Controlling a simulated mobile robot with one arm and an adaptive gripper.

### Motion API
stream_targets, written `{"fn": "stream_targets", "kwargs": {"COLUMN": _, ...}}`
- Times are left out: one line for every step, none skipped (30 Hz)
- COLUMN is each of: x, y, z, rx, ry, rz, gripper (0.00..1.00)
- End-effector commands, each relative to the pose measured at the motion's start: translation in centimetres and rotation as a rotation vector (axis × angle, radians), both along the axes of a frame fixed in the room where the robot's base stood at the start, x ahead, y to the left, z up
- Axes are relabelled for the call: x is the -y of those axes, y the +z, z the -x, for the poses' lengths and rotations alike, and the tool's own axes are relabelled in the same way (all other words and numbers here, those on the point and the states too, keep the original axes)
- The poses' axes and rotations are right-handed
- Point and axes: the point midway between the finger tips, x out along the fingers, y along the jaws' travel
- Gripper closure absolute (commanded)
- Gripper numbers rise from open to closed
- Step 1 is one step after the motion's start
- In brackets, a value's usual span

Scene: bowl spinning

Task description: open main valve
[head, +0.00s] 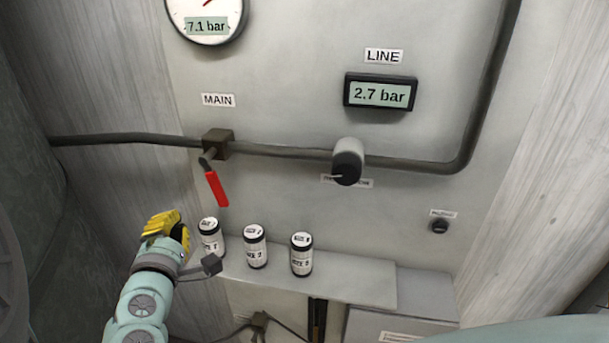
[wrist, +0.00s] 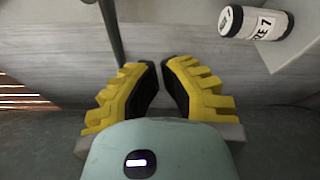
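The main valve (head: 217,144) is a dark brown block on the pipe under the MAIN label (head: 218,100). Its red lever handle (head: 216,188) hangs down and slightly right, angled across the pipe's run. My gripper (head: 163,222) has yellow fingers and is below and left of the handle, apart from it. In the wrist view my gripper (wrist: 161,64) shows its fingertips drawn close together, with only a narrow gap and nothing between them. The valve and handle are not in the wrist view.
Several labelled canisters stand on a shelf (head: 345,278); the leftmost (head: 210,237) is close right of my gripper. One canister (wrist: 255,23) shows in the wrist view. A knob (head: 348,161) sits on the pipe. The LINE display (head: 380,93) reads 2.7 bar; the round gauge (head: 206,20) reads 7.1 bar.

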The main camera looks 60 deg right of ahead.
Motion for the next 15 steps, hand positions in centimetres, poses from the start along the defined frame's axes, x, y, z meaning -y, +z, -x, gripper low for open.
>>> {"fn": "stream_targets", "kwargs": {"x": 0.5, "y": 0.3, "z": -0.2, "rx": 0.002, "ry": -0.006, "rz": 0.0, "gripper": 1.0}}
{"fn": "stream_targets", "kwargs": {"x": 0.7, "y": 0.4, "z": -0.4, "rx": 0.003, "ry": -0.007, "rz": -0.001, "gripper": 1.0}}
{"fn": "stream_targets", "kwargs": {"x": 1.0, "y": 0.4, "z": -0.6, "rx": 0.004, "ry": -0.007, "rz": -0.001, "gripper": 1.0}}
{"fn": "stream_targets", "kwargs": {"x": 1.3, "y": 0.3, "z": -0.9, "rx": 0.003, "ry": -0.006, "rz": -0.002, "gripper": 1.0}}
{"fn": "stream_targets", "kwargs": {"x": 1.5, "y": 0.3, "z": -1.1, "rx": 0.003, "ry": -0.006, "rz": -0.004, "gripper": 1.0}}
{"fn": "stream_targets", "kwargs": {"x": 1.9, "y": 0.3, "z": -1.5, "rx": 0.004, "ry": -0.005, "rz": -0.005, "gripper": 1.0}}
{"fn": "stream_targets", "kwargs": {"x": 2.2, "y": 0.3, "z": -1.7, "rx": 0.005, "ry": -0.008, "rz": -0.004, "gripper": 1.0}}
{"fn": "stream_targets", "kwargs": {"x": 2.5, "y": 0.2, "z": -1.9, "rx": 0.005, "ry": -0.009, "rz": -0.004, "gripper": 1.0}}
{"fn": "stream_targets", "kwargs": {"x": 2.9, "y": 0.1, "z": -2.2, "rx": 0.003, "ry": -0.01, "rz": -0.004, "gripper": 1.0}}
{"fn": "stream_targets", "kwargs": {"x": 3.2, "y": 0.1, "z": -2.4, "rx": 0.002, "ry": -0.008, "rz": -0.003, "gripper": 1.0}}
{"fn": "stream_targets", "kwargs": {"x": 3.4, "y": 0.1, "z": -2.7, "rx": 0.003, "ry": -0.006, "rz": -0.004, "gripper": 1.0}}
{"fn": "stream_targets", "kwargs": {"x": 3.8, "y": 0.1, "z": -3.1, "rx": 0.006, "ry": -0.005, "rz": -0.004, "gripper": 1.0}}
{"fn": "stream_targets", "kwargs": {"x": 4.1, "y": 0.0, "z": -3.3, "rx": 0.006, "ry": -0.009, "rz": -0.004, "gripper": 1.0}}
{"fn": "stream_targets", "kwargs": {"x": 4.4, "y": -0.1, "z": -3.5, "rx": 0.005, "ry": -0.01, "rz": -0.006, "gripper": 1.0}}
{"fn": "stream_targets", "kwargs": {"x": 4.8, "y": -0.2, "z": -3.8, "rx": 0.002, "ry": -0.01, "rz": -0.006, "gripper": 1.0}}
